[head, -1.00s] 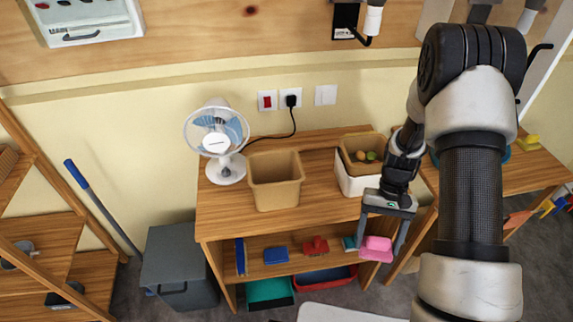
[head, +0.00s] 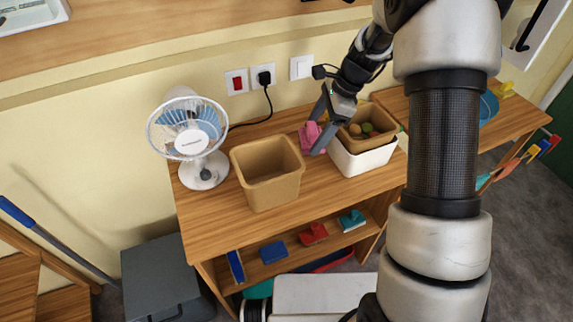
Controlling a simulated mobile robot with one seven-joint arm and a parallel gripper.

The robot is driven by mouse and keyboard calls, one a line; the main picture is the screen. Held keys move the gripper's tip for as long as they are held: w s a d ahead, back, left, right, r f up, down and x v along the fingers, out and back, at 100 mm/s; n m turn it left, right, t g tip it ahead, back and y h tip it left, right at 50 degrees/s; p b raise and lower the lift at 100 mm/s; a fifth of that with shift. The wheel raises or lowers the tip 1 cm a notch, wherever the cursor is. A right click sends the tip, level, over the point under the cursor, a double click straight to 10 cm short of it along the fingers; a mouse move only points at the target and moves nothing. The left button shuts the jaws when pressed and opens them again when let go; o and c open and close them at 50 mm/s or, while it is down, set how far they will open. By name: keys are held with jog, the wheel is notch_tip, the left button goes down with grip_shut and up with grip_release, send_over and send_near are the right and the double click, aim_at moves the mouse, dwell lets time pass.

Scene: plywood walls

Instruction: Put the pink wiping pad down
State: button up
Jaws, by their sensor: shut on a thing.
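The pink wiping pad (head: 309,138) is between the fingers of my gripper (head: 318,128). My gripper is shut on it, reaching down from the upper right. The pad is over the back of the wooden tabletop (head: 215,216), between the empty tan bin and the white container. One finger covers part of the pad. I cannot tell whether the pad touches the tabletop.
An empty tan bin (head: 268,186) stands left of the pad, and a white fan (head: 196,150) is further left. A white container (head: 366,160) with a brown bin (head: 378,113) stands close on the right. Red (head: 313,234), blue (head: 273,251) and teal (head: 352,220) pads lie on the lower shelf.

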jog(key=w+a+r+m+t+h+b, duration=0.1)
jog(key=w+a+r+m+t+b, duration=0.3)
jog(key=r+m, duration=0.4)
jog(key=shift+m, duration=0.9)
jog(key=f+b, duration=0.1)
jog(key=f, duration=0.5)
jog(key=f+b, duration=0.1)
jog(key=f, duration=0.5)
jog(key=w+f+b, duration=0.1)
jog(key=f, duration=0.5)
jog(key=shift+d+f, duration=0.1)
jog(key=shift+f, duration=0.2)
jog(key=o, duration=0.8)
jog(key=shift+c, duration=0.2)
